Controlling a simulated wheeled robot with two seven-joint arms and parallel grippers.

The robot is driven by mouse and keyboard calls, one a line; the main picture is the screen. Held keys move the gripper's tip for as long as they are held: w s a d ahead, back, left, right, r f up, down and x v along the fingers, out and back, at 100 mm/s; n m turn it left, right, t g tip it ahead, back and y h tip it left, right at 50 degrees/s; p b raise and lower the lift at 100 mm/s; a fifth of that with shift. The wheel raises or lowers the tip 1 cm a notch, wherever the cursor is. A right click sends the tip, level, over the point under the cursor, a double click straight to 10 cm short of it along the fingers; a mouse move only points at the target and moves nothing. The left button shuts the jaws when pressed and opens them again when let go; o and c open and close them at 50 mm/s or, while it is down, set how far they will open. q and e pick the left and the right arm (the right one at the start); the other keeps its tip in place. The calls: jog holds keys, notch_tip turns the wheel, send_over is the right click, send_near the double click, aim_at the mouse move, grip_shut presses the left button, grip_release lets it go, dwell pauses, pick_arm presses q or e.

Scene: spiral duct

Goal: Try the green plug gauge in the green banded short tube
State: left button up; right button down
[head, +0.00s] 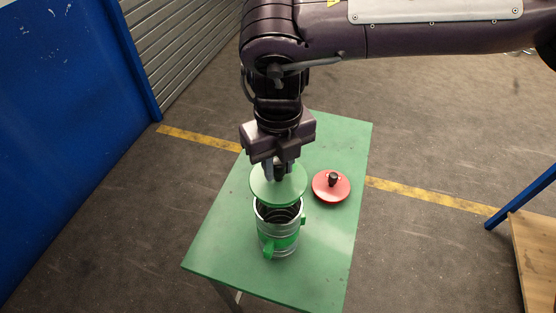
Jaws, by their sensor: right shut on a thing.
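The green plug gauge (265,190) is a pale green disc with a dark knob on top. My right gripper (280,172) is shut on its knob and holds the disc above and slightly behind the tube's mouth. The green banded short tube (286,246) stands upright on the green table, silver with a green band and small green tabs. Its dark open mouth shows below the disc's front edge; the disc hides the mouth's back part. My left gripper is not in the head view.
A red disc with a dark knob (327,194) lies on the green table (225,247), right of the tube. The table's front and left parts are clear. A blue-framed wooden bench (540,240) stands at the far right, and a blue panel (65,110) at the left.

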aim_at(278, 184)
jog(key=shift+s+f, duration=0.1)
jog(key=shift+f, duration=0.3)
jog(key=shift+f+b, duration=0.85)
jog(key=shift+f, duration=0.15)
jog(key=shift+f+b, duration=0.5)
jog(key=shift+f, duration=0.25)
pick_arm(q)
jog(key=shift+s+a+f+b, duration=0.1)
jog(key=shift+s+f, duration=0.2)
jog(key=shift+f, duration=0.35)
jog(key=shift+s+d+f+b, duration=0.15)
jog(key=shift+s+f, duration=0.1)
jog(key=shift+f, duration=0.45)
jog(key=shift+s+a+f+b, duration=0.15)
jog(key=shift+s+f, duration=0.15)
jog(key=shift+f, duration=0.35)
pick_arm(e)
jog(key=shift+f, duration=0.55)
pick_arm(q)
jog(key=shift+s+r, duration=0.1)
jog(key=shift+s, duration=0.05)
pick_arm(e)
jog(key=shift+f, duration=0.15)
jog(key=c, duration=1.1)
grip_release()
